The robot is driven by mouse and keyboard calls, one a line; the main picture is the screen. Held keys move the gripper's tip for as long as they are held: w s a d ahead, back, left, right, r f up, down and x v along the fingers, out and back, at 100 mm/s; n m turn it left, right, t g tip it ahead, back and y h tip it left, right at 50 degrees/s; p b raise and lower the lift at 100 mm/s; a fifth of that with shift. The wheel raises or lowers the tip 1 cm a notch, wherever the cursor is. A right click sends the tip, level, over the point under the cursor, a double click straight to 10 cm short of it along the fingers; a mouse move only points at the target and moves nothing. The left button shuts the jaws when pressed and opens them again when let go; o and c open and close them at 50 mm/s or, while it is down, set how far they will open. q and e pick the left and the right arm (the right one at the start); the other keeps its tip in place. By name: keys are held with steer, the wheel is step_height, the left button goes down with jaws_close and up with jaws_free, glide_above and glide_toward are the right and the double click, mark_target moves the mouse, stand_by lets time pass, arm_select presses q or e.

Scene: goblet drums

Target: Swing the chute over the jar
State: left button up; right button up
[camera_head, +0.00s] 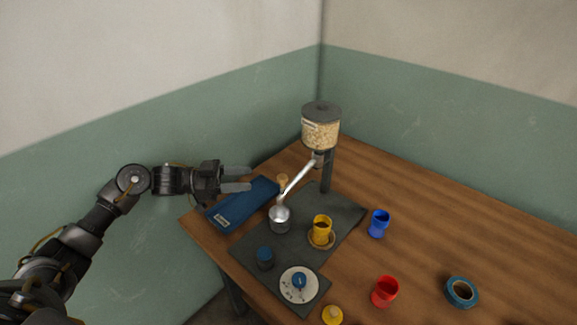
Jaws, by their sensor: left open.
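A silver chute (298,180) slopes down to the left from a clear dispenser (320,132) filled with pale pieces, on a dark post. Its lower end meets or overlaps a small silver-grey jar (280,225) on the dark mat; I cannot tell whether they touch. My left gripper (236,179) is open and empty, its two fingers pointing right. In the picture it is above the blue folded cloth or pouch and left of the chute, apart from it. My right gripper is not in view.
The dark mat (345,209) also bears a yellow cup (321,226) on a saucer, a dark blue cup (265,257) and a white dish (297,295). A blue pouch (243,203) lies at left. A blue goblet (379,223), red cup (384,291) and tape roll (461,292) stand right.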

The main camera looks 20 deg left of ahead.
mark_target(282, 176)
arm_select(q)
steer(key=p+x, duration=0.3)
steer(key=x, duration=0.6)
steer(key=shift+d+r, duration=0.2)
steer(key=shift+d, duration=0.05)
steer(key=shift+w+d+f, duration=0.1)
steer(key=shift+w+d, duration=0.2)
steer(key=shift+d, duration=0.3)
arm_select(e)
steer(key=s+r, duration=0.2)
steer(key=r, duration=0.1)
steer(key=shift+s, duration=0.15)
arm_select(q)
steer(key=shift+c, duration=0.5)
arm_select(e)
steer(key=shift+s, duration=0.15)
arm_select(q)
jaws_close()
